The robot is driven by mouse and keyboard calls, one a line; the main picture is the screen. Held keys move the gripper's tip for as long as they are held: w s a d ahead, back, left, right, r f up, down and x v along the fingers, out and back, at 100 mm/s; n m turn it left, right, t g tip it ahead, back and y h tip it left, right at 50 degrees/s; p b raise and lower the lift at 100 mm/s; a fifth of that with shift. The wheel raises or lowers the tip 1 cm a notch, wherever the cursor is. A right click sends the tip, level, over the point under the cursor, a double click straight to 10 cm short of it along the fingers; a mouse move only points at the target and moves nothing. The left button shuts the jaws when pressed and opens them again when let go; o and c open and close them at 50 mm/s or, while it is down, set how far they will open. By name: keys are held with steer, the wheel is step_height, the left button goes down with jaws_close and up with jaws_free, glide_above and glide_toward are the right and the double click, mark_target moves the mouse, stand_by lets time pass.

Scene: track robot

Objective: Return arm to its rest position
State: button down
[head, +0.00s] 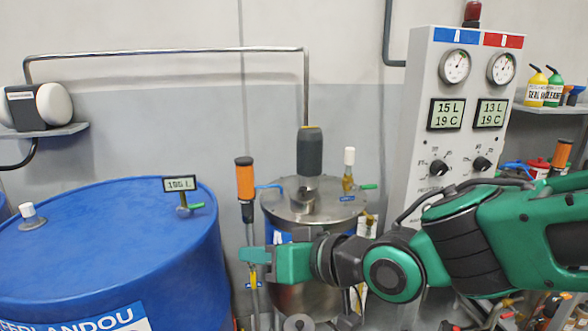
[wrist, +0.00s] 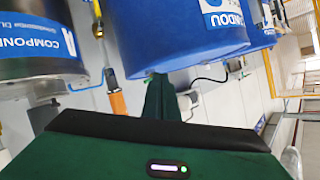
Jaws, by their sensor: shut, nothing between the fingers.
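My green arm (head: 465,245) reaches in from the right of the head view, in front of the control panel, and stretches left. My gripper (head: 250,256) is at its left end, shut and empty, in front of the steel vessel (head: 312,205) and right of the blue drum (head: 120,240). In the wrist view my gripper (wrist: 160,95) shows as a narrow green shape below the blue drum (wrist: 180,35). I cannot tell whether it touches anything.
A panel with gauges (head: 465,110) stands behind my arm. A shelf with bottles (head: 548,108) is at the right. A metal pipe (head: 170,53) runs overhead.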

steer(key=w+d+f+m+h, duration=0.1)
steer(key=d+f+m+h, duration=0.15)
steer(key=d, duration=0.75)
steer(key=w+d+f+m+g+h, duration=0.1)
steer(key=w+d+f+h, duration=0.2)
steer(key=d, duration=0.7)
steer(key=d+f+m+h, duration=0.2)
steer(key=d+f+h, duration=0.15)
steer(key=d, duration=0.65)
steer(key=s+d+f+m+g+h, duration=0.1)
steer(key=s+d+m+g, duration=0.5)
steer(key=s+d, duration=1.1)
steer(key=shift+s+d+f+g+h, duration=0.15)
steer(key=shift+s+f+g+h, duration=0.25)
steer(key=shift+s, duration=0.85)
steer(key=shift+f+m, duration=0.1)
steer(key=shift+m, duration=0.15)
